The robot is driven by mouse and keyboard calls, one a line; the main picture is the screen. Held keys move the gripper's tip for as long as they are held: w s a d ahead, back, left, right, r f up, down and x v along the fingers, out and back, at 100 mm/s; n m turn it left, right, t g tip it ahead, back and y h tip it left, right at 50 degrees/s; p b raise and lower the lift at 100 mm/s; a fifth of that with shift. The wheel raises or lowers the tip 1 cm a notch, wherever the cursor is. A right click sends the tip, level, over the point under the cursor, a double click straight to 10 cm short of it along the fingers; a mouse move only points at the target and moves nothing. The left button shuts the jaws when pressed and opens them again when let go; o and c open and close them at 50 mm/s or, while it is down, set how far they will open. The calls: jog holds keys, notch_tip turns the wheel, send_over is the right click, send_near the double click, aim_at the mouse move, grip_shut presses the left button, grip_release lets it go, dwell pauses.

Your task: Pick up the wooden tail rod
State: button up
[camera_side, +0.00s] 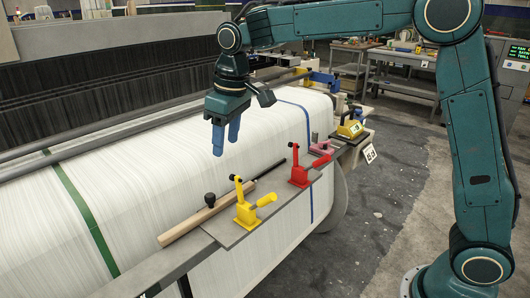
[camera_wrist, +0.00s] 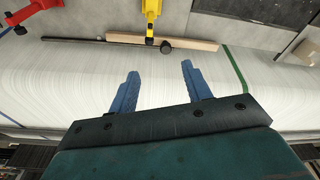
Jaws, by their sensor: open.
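The wooden tail rod (camera_side: 190,225) is a pale square-edged bar lying along the front edge of the white fabric roll, beside a grey plate. A thin black rod (camera_side: 272,171) extends from its far end. In the wrist view the wooden tail rod (camera_wrist: 192,44) shows near the top, partly behind the yellow clamp's black tip. A black knob (camera_side: 210,199) stands close to it in the side view. My gripper (camera_side: 225,146) is open and empty, with blue fingers pointing down, above the roll and apart from the rod. Both fingers (camera_wrist: 160,68) show in the wrist view.
A yellow toggle clamp (camera_side: 245,212) and a red one (camera_side: 300,174) stand on the grey plate (camera_side: 240,232) beside the rod. A pink clamp (camera_side: 321,148) is farther back. The white roll (camera_side: 130,205) has a green stripe and a blue stripe. Space directly below my gripper is clear.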

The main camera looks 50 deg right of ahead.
jog(key=shift+n+g, duration=0.3)
jog(key=w+a+f, duration=0.2)
jog(key=w+f, duration=0.1)
jog(key=shift+w+a, duration=0.1)
jog(key=shift+w, duration=0.15)
jog(key=shift+f, duration=0.1)
send_near(210, 195)
jog(key=shift+w+a+f, duration=0.15)
jog(key=shift+f, duration=1.1)
jog(key=shift+w+a+f, duration=0.1)
jog(key=shift+a+f, duration=0.05)
jog(key=shift+f, duration=1.1)
jog(key=shift+f, duration=0.1)
jog(key=shift+w+f, duration=0.15)
jog(key=shift+f, duration=1.1)
jog(key=shift+w+f, duration=0.15)
jog(key=shift+f, duration=1.1)
grip_shut()
